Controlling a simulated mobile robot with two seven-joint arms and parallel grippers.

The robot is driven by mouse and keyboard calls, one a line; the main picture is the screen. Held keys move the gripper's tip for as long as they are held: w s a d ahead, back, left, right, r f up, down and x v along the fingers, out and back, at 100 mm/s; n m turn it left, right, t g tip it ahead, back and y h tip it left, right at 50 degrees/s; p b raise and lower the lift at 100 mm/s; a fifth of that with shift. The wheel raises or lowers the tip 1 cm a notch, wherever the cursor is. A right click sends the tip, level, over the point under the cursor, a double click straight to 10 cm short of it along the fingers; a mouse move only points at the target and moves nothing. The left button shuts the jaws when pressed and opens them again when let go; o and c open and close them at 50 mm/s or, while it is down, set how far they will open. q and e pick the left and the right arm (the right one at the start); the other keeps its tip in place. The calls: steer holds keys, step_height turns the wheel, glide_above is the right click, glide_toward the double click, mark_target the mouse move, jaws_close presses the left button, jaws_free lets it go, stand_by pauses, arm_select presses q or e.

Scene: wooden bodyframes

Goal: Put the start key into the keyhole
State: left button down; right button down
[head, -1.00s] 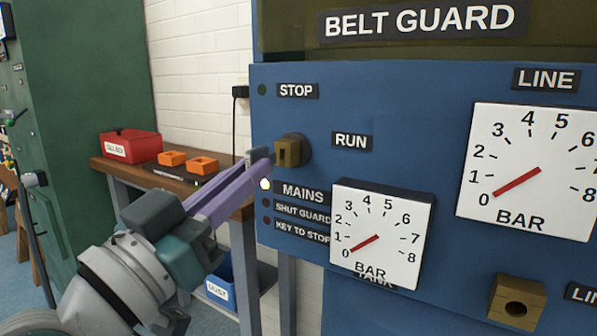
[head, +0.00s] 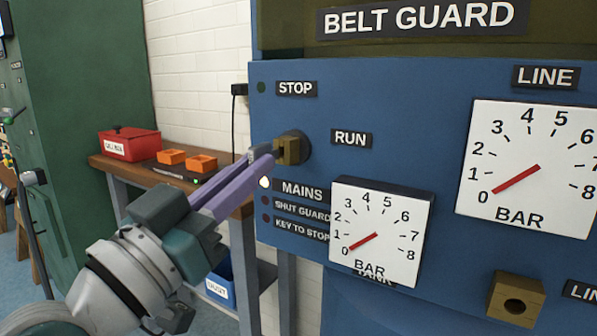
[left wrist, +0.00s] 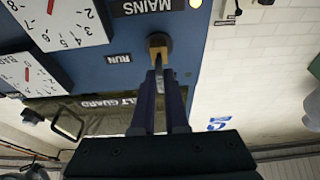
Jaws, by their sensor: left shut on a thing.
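The keyhole is in a brass block (head: 289,151) on a dark round mount, on the blue panel between the STOP and RUN labels. My left gripper (head: 262,158) has its long purple fingers shut on a small grey key (head: 258,153), right at the block's left face. In the left wrist view, the key (left wrist: 158,64) lies between the fingertips (left wrist: 160,80), in line with the brass block (left wrist: 157,42). The fingers hide most of the key. I cannot tell whether its tip is inside the hole. My right gripper is not in view.
The blue panel (head: 400,110) carries two white gauges, LINE (head: 530,160) and TANK (head: 378,230), and another brass block (head: 515,297) at lower right. A wooden bench (head: 140,172) with a red box (head: 130,144) and orange trays (head: 187,160) stands behind my left arm.

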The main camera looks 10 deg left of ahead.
arm_select(q)
steer(key=shift+w+d+b, duration=0.2)
steer(key=shift+w, duration=0.35)
steer(key=shift+w+d+b, duration=0.2)
steer(key=shift+w, duration=0.35)
steer(key=c, duration=0.8)
jaws_free()
steer(key=shift+c, duration=0.2)
steer(key=v, duration=1)
